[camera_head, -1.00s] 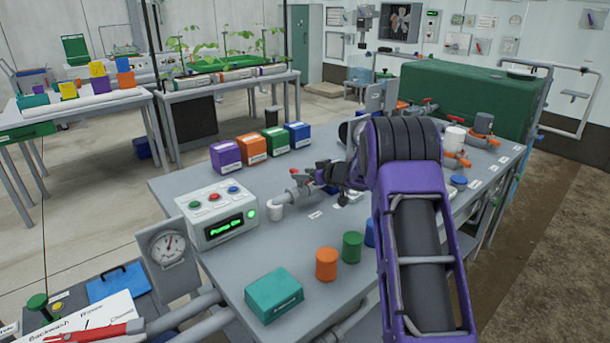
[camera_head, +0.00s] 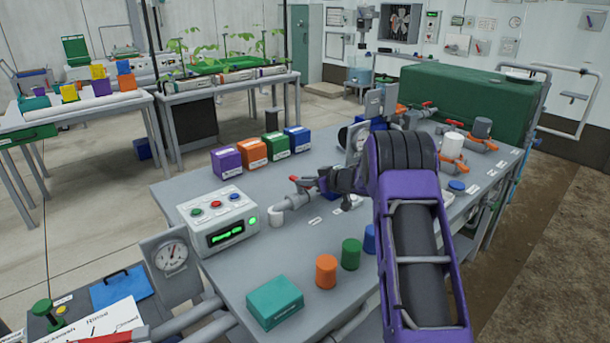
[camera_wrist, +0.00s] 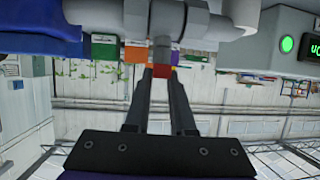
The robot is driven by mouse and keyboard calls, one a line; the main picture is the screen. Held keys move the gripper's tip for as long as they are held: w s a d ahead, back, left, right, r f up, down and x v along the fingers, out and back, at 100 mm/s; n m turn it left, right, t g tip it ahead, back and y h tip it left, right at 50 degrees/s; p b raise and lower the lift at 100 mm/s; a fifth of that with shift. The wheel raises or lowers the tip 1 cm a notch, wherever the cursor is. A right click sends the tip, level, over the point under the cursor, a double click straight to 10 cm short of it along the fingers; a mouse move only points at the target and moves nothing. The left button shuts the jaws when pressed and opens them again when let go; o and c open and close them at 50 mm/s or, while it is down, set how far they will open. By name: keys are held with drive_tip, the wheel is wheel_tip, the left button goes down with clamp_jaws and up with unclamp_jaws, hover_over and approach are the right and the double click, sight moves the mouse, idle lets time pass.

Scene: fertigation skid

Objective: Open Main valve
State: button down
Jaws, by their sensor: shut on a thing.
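The valve (camera_head: 291,201) is grey and sits on the pipe at the near left of the bench, beside the control box. Its red handle (camera_head: 296,179) shows at the left of my gripper (camera_head: 318,182). In the wrist view my gripper (camera_wrist: 161,74) has its two dark fingers close together on the red handle tip (camera_wrist: 162,71), just below the grey valve body (camera_wrist: 165,20). My purple arm hides part of the bench. I cannot read a label naming this valve.
The control box (camera_head: 216,220) has a lit green display and a green lamp. Purple, orange, green and blue boxes (camera_head: 253,153) stand behind the valve. A gauge (camera_head: 170,255), a teal box (camera_head: 275,302) and an orange cylinder (camera_head: 326,271) are nearer.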

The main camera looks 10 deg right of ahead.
drive_tip(key=shift+d+r+n+g+y+p, duration=0.2)
drive_tip(key=shift+n+g+y+p, duration=0.35)
drive_tip(key=shift+p, duration=0.6)
drive_tip(key=shift+w+f+n+g+y+p, duration=0.2)
drive_tip(key=shift+n+g+y+p, duration=0.25)
drive_tip(key=shift+n, duration=0.2)
drive_tip(key=shift+d+f+n+g+y+b, duration=0.1)
drive_tip(key=shift+f+n+g+y+b, duration=0.1)
drive_tip(key=shift+n+g+y+b, duration=0.4)
drive_tip(key=shift+w+r+n+g+y+b, duration=0.15)
drive_tip(key=shift+n+g+y+b, duration=0.3)
drive_tip(key=shift+n+g, duration=0.35)
drive_tip(key=c, duration=0.8)
unclamp_jaws()
drive_tip(key=shift+o, duration=0.2)
drive_tip(key=shift+d+r, duration=0.1)
